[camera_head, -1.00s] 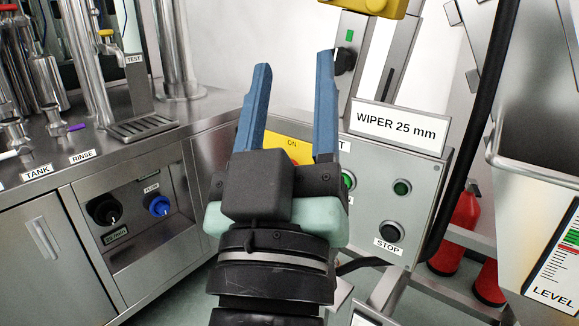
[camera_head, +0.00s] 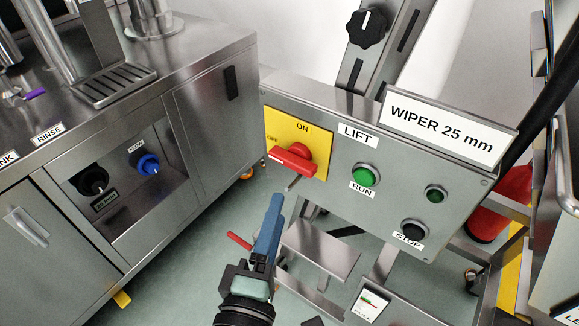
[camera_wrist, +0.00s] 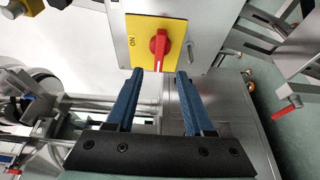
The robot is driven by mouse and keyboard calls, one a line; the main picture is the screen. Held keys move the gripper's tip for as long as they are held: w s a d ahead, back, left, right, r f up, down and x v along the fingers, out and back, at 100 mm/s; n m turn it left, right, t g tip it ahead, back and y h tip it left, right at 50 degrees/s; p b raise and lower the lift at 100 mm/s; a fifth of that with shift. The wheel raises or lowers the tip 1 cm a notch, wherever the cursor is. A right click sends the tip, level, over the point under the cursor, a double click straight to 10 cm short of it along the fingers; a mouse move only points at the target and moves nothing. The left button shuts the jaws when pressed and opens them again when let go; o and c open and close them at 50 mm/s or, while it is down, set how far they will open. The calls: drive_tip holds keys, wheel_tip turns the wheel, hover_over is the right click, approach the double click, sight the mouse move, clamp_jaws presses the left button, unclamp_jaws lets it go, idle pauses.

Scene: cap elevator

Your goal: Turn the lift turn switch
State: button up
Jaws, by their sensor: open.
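The lift turn switch is a red handle (camera_head: 293,161) on a yellow plate (camera_head: 316,142) marked ON and OFF, at the left end of the grey LIFT panel. Its handle lies roughly sideways, on the OFF side. My gripper (camera_head: 276,202) has blue fingers and is below and a little left of the switch, apart from it. In the wrist view my gripper (camera_wrist: 160,72) is open and empty, and the red handle (camera_wrist: 159,44) appears just beyond and between the fingertips. OFF is not readable there.
A green RUN button (camera_head: 365,175), a small green lamp (camera_head: 436,194) and a black STOP button (camera_head: 414,229) sit on the same panel. A WIPER sign (camera_head: 444,129) stands on top. A steel cabinet (camera_head: 215,105) is close on the left.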

sight(291, 166)
drive_tip(key=x, duration=1)
drive_tip(key=shift+c, duration=0.3)
clamp_jaws()
